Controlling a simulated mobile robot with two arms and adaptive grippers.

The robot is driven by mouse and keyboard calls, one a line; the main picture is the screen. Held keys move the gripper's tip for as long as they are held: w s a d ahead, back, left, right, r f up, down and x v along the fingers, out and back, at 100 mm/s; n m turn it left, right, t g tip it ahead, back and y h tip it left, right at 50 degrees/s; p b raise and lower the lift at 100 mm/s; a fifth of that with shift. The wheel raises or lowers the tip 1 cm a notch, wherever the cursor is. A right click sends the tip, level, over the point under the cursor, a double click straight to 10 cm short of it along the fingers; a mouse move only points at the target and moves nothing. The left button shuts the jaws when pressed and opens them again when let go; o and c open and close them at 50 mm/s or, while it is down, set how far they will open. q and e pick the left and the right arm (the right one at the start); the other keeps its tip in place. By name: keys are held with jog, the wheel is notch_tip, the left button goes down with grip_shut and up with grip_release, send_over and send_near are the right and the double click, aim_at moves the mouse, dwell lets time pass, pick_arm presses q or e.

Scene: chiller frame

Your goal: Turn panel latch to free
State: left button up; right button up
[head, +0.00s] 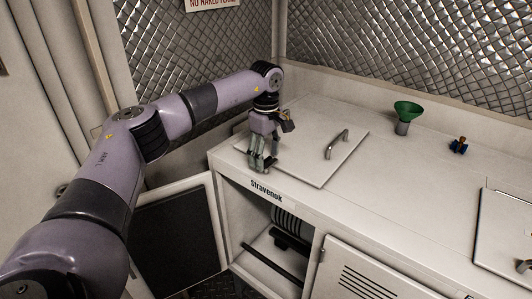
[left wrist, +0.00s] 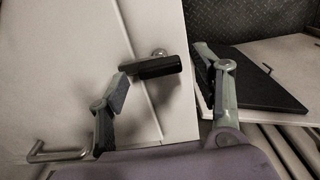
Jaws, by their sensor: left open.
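The panel latch is a small dark bar with a metal pivot (left wrist: 152,66), seen in the left wrist view. It lies across the seam at the panel's edge. The pale flat panel (head: 313,162) lies on the worktop with a metal bar handle (head: 337,145), which also shows in the left wrist view (left wrist: 58,153). My left gripper (head: 261,168) points down at the panel's front-left edge. In the left wrist view its fingers (left wrist: 162,64) are open, one on each side of the latch, with no clear grip on it. In the head view the gripper hides the latch.
A second panel (head: 505,235) is at the right. Below, a cabinet door (head: 178,240) hangs open. Mesh walls close off the back.

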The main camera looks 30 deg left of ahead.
pick_arm(q)
jog(key=shift+f, duration=0.4)
jog(key=shift+c, duration=0.2)
jog(key=c, duration=1.1)
